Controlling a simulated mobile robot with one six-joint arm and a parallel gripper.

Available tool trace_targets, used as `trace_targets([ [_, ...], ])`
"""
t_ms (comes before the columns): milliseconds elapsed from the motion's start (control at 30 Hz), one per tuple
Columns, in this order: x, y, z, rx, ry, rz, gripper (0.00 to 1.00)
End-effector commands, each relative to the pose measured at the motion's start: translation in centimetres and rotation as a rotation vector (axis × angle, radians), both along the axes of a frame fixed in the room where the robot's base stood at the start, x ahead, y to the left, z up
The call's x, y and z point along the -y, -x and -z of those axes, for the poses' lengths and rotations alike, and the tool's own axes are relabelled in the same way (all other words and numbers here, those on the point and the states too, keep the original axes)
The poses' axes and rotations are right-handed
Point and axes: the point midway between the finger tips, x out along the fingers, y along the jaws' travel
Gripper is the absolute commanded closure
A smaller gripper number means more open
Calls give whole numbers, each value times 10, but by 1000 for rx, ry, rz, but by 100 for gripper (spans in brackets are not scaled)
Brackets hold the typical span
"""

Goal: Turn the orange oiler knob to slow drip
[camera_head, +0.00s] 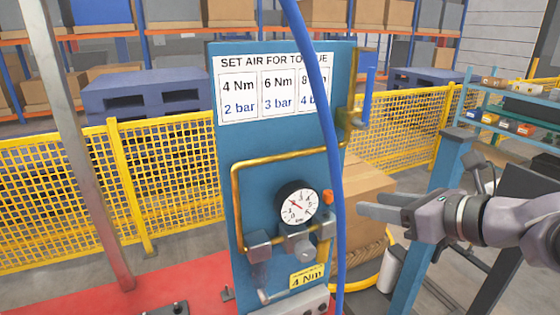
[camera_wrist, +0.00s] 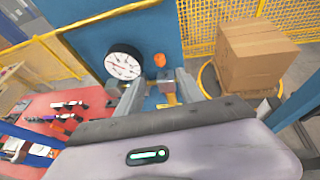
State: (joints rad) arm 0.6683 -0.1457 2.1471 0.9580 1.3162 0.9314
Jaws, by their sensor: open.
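The small orange oiler knob (camera_head: 328,197) sits on the blue panel (camera_head: 285,150), just right of the round white gauge (camera_head: 298,205) and beside the hanging blue hose. My gripper (camera_head: 368,204) is to the right of the knob and hose in the head view, apart from the knob. In the wrist view the orange knob (camera_wrist: 159,60) shows beyond my gripper (camera_wrist: 158,87), roughly centred between its two fingers. The fingers are open, with nothing held. The gauge (camera_wrist: 123,63) shows left of the knob. The knob's setting cannot be read.
A blue hose (camera_head: 325,120) hangs down in front of the panel, close to the knob. Brass piping (camera_head: 236,200) runs around the gauge. A cardboard box (camera_head: 368,190) stands behind, right of the panel. Yellow mesh fence (camera_head: 180,190) is behind. A grey post (camera_head: 85,150) stands left.

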Motion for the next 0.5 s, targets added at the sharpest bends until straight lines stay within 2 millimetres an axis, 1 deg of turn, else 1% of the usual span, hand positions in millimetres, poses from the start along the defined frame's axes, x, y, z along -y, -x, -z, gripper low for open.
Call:
trace_targets([
  [33, -8, -10, 9, 0, 1, -7, 55],
  [300, -40, -61, 34, 0, 4, -6, 55],
  [400, -48, -74, 39, 0, 3, -4, 55],
  [500, -53, -83, 43, 0, 3, -3, 55],
])
